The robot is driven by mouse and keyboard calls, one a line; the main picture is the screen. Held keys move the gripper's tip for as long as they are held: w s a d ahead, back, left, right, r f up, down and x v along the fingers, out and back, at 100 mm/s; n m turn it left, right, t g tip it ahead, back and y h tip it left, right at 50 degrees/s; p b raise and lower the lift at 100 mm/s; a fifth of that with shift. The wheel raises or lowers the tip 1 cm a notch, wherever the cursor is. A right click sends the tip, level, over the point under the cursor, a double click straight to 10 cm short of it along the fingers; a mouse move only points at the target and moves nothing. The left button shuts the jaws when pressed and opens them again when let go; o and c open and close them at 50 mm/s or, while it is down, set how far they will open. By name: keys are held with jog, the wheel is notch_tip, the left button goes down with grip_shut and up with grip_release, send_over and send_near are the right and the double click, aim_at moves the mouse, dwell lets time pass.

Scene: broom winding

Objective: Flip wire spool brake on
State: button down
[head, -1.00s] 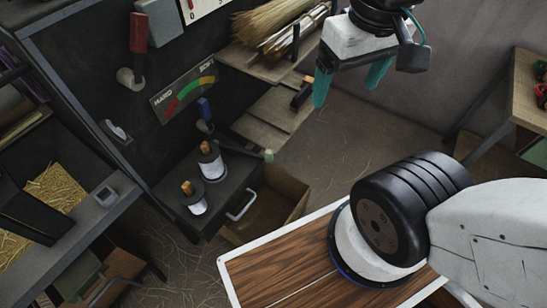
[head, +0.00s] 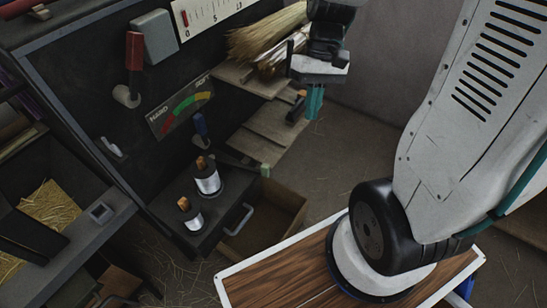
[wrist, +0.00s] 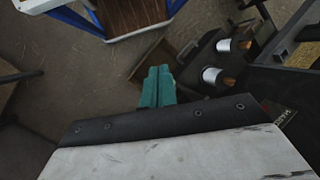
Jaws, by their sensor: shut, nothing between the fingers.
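Two spools of silvery wire with orange-brown tops stand on a dark shelf of the machine in the head view: the rear spool (head: 207,182) and the front spool (head: 192,218). They also show at the upper right of the wrist view (wrist: 212,75). A dark lever with a pale green tip (head: 265,170) sticks out to the right of the rear spool; I cannot tell for sure that it is the brake.
A red-handled lever (head: 134,52) and a hard-to-soft gauge (head: 181,105) are on the dark panel. An open cardboard box (head: 270,222) stands below the spool shelf. Straw bundles (head: 270,35) lie behind my gripper.

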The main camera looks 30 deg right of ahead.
jog(key=w+d+f+n+t+y, duration=0.1)
jog(key=w+f+n, duration=0.4)
jog(key=f, duration=0.6)
jog(key=w+d+f+n+t+y, duration=0.1)
jog(key=w+d+f+n+y, duration=0.2)
jog(key=w+f+n, duration=0.3)
jog(key=w+d+f, duration=0.1)
jog(key=w+f, duration=0.3)
jog(key=f, duration=0.1)
jog(key=shift+w+t, duration=0.15)
jog(key=shift+t, duration=0.25)
jog(key=shift+f, duration=0.1)
jog(key=s+a+f, duration=0.3)
jog(key=a+f, duration=0.4)
jog(key=a, duration=0.1)
jog(key=shift+s+a+f, duration=0.25)
jog(key=shift+a+f, duration=0.1)
jog(key=shift+f, duration=0.05)
